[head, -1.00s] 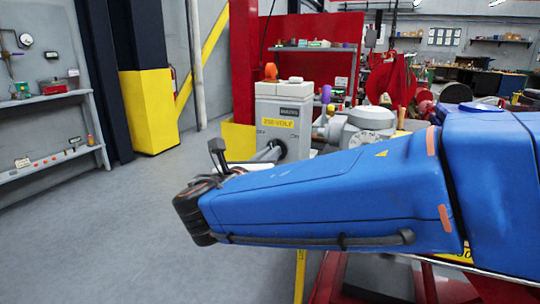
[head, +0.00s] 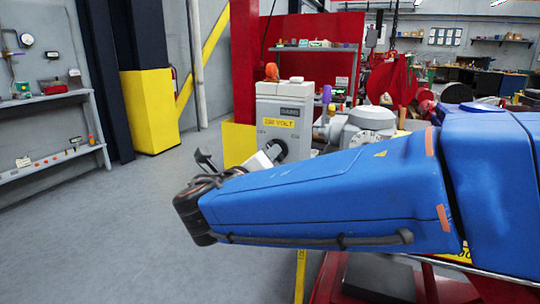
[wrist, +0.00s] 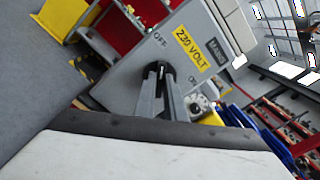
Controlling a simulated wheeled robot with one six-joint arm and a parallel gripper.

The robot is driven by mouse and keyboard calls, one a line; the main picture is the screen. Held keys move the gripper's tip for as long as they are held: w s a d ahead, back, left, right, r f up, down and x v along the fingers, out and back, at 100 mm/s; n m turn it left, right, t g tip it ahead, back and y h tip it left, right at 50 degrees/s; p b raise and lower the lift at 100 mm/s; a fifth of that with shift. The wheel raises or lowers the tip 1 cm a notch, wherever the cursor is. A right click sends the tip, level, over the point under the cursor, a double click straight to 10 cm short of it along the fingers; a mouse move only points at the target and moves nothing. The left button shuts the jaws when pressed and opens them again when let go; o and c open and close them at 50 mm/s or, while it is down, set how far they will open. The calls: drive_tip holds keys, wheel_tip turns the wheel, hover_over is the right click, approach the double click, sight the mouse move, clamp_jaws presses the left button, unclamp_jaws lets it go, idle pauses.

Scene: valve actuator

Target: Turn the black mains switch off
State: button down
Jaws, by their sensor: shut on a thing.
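The black mains switch (head: 282,146) is a round black knob on the front of a light grey box (head: 266,112) with a yellow "230 VOLT" label. In the wrist view the black switch (wrist: 152,69) shows at and around my fingertips, between the OFF mark and the ON mark. My gripper (wrist: 161,72) is shut on it, with its two grey fingers close together. In the head view my gripper (head: 271,151) reaches the switch from the lower left. The fingers hide part of the knob, so I cannot tell its exact angle.
A grey valve body (head: 365,125) stands right of the box. A yellow-based column (head: 150,110) and a wall shelf (head: 50,155) stand at the left. The floor between is clear.

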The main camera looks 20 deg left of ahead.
drive_tip(key=c, duration=1.8)
unclamp_jaws()
drive_tip(key=shift+s, duration=0.15)
drive_tip(key=s, duration=0.5)
drive_tip(key=s+a, duration=0.1)
drive_tip(key=s, duration=1.1)
drive_tip(key=shift+a, duration=0.2)
